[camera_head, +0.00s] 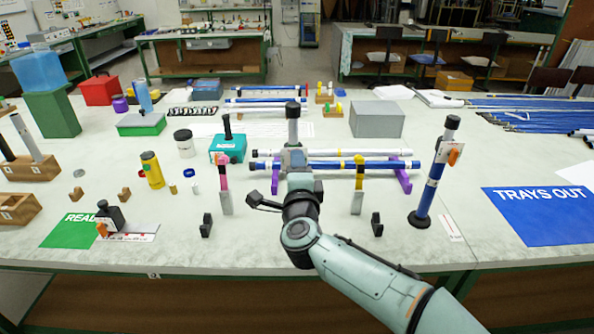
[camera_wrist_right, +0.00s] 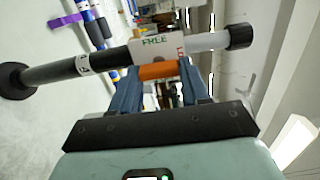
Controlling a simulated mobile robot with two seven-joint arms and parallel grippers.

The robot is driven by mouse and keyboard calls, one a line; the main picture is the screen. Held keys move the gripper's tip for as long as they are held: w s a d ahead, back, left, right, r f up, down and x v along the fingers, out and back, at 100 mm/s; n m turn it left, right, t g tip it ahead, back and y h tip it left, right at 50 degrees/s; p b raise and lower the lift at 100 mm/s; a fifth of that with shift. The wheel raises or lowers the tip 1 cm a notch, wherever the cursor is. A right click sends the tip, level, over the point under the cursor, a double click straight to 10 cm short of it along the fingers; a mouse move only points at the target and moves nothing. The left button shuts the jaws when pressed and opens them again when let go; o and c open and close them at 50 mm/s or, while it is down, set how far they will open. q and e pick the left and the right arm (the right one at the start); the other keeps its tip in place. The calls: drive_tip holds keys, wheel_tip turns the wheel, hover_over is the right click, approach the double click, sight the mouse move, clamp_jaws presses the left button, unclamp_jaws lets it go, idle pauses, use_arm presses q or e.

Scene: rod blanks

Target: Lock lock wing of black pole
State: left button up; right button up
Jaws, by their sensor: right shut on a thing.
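The black pole stands upright in the middle of the table, mostly hidden behind my right gripper (camera_head: 302,188) in the head view; its black cap (camera_head: 292,110) shows above. In the right wrist view the black pole (camera_wrist_right: 62,70) runs sideways, with its round black base at the left and a pale inner rod and cap at the right. Its white collar reads FREE in green, with part of a red word beside it. The orange lock wing (camera_wrist_right: 158,71) is between the fingers of my right gripper (camera_wrist_right: 160,82), which is shut on it. My left gripper is not in view.
A blue pole (camera_head: 432,182) with an orange wing stands at the right, near the blue TRAYS OUT mat (camera_head: 545,215). Blue and white rods (camera_head: 370,165) lie on purple rests behind my gripper. Small upright stands (camera_head: 225,200) flank my arm. A grey box (camera_head: 377,119) sits behind.

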idle(0.3)
drive_tip(key=o, duration=1.1)
drive_tip(key=shift+c, duration=0.2)
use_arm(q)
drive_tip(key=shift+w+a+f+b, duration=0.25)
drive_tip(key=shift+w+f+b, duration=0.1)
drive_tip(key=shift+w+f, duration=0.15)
use_arm(e)
drive_tip(key=s, duration=1.3)
drive_tip(key=shift+s+d, duration=0.2)
drive_tip(key=shift+d, duration=0.1)
